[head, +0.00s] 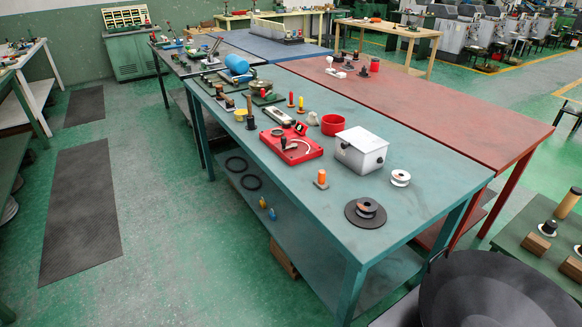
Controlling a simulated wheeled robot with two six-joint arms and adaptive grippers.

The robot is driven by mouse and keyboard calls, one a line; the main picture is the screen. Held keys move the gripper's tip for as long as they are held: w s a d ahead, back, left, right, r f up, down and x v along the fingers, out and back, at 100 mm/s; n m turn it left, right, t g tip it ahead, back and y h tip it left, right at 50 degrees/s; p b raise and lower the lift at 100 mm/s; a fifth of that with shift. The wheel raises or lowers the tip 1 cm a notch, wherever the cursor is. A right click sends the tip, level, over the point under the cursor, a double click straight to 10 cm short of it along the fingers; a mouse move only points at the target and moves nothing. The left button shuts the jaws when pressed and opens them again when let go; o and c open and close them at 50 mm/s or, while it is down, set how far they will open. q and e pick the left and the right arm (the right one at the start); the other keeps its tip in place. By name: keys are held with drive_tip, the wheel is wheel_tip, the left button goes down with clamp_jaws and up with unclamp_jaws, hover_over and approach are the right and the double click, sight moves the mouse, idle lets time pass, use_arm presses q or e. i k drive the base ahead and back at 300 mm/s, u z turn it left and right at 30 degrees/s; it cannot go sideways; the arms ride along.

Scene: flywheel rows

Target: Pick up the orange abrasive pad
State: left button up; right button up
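A small upright orange piece (321,176) stands on a small grey base near the front-left edge of the teal table (420,178). It is the clearest orange thing in view and may be the orange abrasive pad; it is too small to be sure. It stands left of a white lidded box (361,151) and behind a dark disc with a spool (366,212). Nothing holds it. Neither of my grippers is in view.
A red tray (289,147), a red cup (333,125), a white spool (400,177) and several small tools share the teal table. A red-topped table (450,120) adjoins it behind. A green table (535,240) stands at right. The green floor at left is open, with dark mats (82,212).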

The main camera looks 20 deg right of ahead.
sight(321, 183)
drive_tip(key=z, duration=0.35)
drive_tip(key=i, duration=0.85)
drive_tip(key=z, duration=0.65)
